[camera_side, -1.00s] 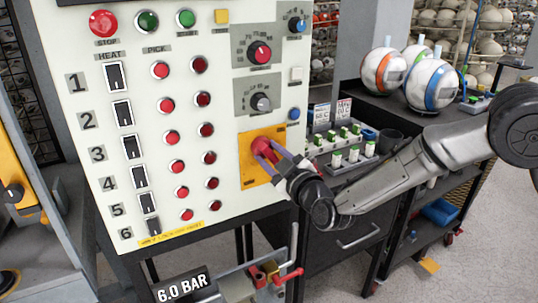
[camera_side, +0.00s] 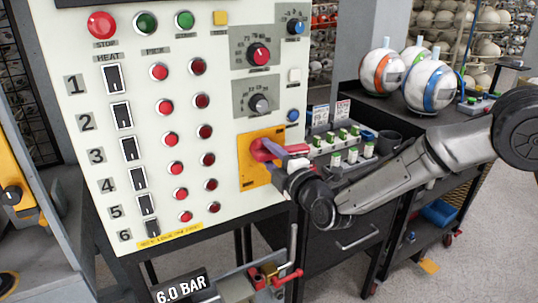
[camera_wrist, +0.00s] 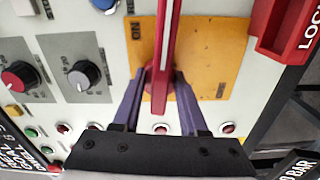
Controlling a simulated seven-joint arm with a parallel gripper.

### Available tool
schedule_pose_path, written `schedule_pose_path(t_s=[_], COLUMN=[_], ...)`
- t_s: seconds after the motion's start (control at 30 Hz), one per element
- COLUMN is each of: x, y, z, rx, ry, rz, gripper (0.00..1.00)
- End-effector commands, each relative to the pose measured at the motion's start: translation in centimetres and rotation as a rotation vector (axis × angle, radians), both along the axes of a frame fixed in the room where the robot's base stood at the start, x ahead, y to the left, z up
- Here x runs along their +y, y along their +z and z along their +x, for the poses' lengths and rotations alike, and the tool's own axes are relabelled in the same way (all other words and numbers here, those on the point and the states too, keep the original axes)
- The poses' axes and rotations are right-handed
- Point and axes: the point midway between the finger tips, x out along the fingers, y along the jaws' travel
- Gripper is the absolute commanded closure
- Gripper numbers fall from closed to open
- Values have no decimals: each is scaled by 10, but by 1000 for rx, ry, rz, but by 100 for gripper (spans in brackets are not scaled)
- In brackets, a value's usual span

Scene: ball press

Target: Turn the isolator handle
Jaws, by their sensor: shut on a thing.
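The isolator has a red handle (camera_side: 264,149) on a yellow plate (camera_side: 252,178) low on the right side of the cream panel. In the wrist view the handle (camera_wrist: 168,45) is a long red bar across the yellow plate (camera_wrist: 215,45); seen against the panel, it lies about level. My gripper (camera_side: 281,152) is shut on the handle from the front, partly hiding it in the side view. In the wrist view the purple fingers of my gripper (camera_wrist: 160,78) sit on either side of the bar near its hub. Small markings on the plate are hard to read.
Dials and red buttons cover the panel (camera_side: 225,120) above and left of the plate. A red block with white lettering (camera_wrist: 290,28) is near the plate in the wrist view. A dark cart (camera_side: 345,205) stands at right.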

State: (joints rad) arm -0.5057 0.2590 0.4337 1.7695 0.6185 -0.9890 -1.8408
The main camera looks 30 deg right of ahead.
Motion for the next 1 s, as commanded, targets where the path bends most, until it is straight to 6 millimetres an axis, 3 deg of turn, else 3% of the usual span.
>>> schedule_pose_path(t_s=[0.3, 0.8, 0.83, 0.87, 1.0], x=[0, 0, 0, 0, 0], y=[-1, -1, -1, -1, -1], z=[-1, -1, -1, -1, -1], rx=[3, 3, 3, 3, 2], ry=[-1, 0, 0, 0, 0], rz=[-104, -125, -125, -124, -122], gripper=[100, 100, 54, 49, 48])
